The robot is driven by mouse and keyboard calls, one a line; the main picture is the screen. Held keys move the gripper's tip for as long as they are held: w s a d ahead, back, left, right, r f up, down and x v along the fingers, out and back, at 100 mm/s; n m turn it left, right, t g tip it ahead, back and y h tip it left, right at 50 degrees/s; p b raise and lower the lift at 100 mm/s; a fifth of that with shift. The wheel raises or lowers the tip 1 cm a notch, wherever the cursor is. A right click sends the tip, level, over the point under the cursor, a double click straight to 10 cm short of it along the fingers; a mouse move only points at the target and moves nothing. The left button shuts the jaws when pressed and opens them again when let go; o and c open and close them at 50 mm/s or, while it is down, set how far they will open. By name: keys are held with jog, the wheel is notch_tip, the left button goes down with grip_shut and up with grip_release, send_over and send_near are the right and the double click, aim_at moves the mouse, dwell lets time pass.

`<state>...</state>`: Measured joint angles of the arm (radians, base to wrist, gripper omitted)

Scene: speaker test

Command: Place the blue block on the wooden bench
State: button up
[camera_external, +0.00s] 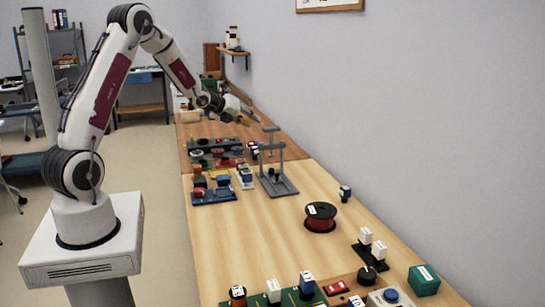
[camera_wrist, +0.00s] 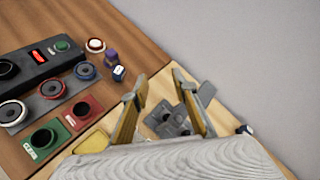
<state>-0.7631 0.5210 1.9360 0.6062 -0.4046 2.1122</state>
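The wooden bench (camera_external: 255,235) runs along the wall, with a darker far section and a lighter near section. Its wood also shows in the wrist view (camera_wrist: 150,42). A small blue block with a white top (camera_wrist: 118,73) is left of my gripper in the wrist view, near the seam between sections. Other blue pieces are a small one by the wall (camera_external: 345,194) and a white-topped one at the front (camera_external: 307,285); I cannot tell which is the task's block. My gripper (camera_wrist: 170,100) is open, fingers apart, above the bench. In the external view it (camera_external: 252,115) is over the far section.
A dark panel of round parts (camera_external: 215,147) is on the far section. A red-and-black spool (camera_external: 320,217) and a green box (camera_external: 424,280) stand nearer. Bare wood surrounds the spool.

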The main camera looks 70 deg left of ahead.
jog(key=s+d+r+n+g+h, duration=0.1)
jog(key=s+d+r+n, duration=0.25)
jog(key=d, duration=0.45)
jog(key=s+d+r+n, duration=0.3)
jog(key=d+r+n, duration=0.2)
jog(key=d, duration=0.3)
jog(key=s+d+r+n+g+h, duration=0.1)
jog(key=s+d+r+n, duration=0.25)
jog(key=d, duration=0.45)
jog(key=s+d+f+n+g+h, duration=0.1)
jog(key=s+d+n+g+h, duration=0.1)
jog(key=s+d+n, duration=0.9)
jog(key=s+d+h, duration=0.1)
jog(key=s+d, duration=0.7)
jog(key=s, duration=0.3)
jog(key=shift+d+f+g+h, duration=0.2)
jog(key=shift+d+g+h, duration=0.1)
jog(key=shift+g+h, duration=0.1)
